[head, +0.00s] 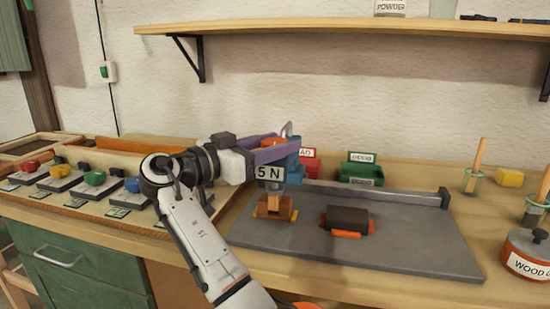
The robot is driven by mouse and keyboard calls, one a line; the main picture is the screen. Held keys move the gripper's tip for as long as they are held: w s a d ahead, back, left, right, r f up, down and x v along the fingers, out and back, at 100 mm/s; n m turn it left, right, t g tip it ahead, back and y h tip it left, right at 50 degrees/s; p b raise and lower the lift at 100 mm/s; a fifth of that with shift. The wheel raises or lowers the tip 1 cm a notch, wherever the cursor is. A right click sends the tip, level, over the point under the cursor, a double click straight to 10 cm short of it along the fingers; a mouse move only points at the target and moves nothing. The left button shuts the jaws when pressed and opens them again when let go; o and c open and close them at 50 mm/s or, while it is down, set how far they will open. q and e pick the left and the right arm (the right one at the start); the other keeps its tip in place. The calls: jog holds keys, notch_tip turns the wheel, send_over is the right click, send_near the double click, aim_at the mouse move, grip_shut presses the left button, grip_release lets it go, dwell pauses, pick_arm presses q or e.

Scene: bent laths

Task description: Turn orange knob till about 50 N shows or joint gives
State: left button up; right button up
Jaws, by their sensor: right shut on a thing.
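The orange knob (272,143) sits on top of a blue gauge body (294,165) with a grey hook above it. My right gripper (278,149), with purple fingers, is shut on the knob from the left; the fingers hide part of it. A display plate (269,173) on the gauge reads "5 N"; I cannot tell whether a digit before it is hidden. Below the gauge, a brown wooden joint piece (274,207) with orange parts stands on the grey board (400,248). My left gripper is not in view.
A dark block (347,219) with orange parts lies on the board. Red (311,162) and green (361,172) labelled bins stand behind. Colored clamps line the left; a wood glue pot (530,257) and brush jars stand right. The board's right part is clear.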

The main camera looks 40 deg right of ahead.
jog(key=shift+m+g, duration=0.6)
jog(key=shift+g, duration=0.4)
jog(key=shift+r+m+g+b, duration=0.1)
jog(key=shift+m+g+b, duration=0.45)
jog(key=shift+g, duration=0.35)
jog(key=shift+m+g+y, duration=0.3)
jog(key=shift+m+g, duration=0.75)
jog(key=shift+g, duration=0.35)
jog(key=o, duration=1.1)
jog(key=shift+d, duration=0.1)
jog(key=shift+c, duration=0.2)
jog(key=shift+n+t, duration=0.6)
jog(key=shift+t, duration=0.2)
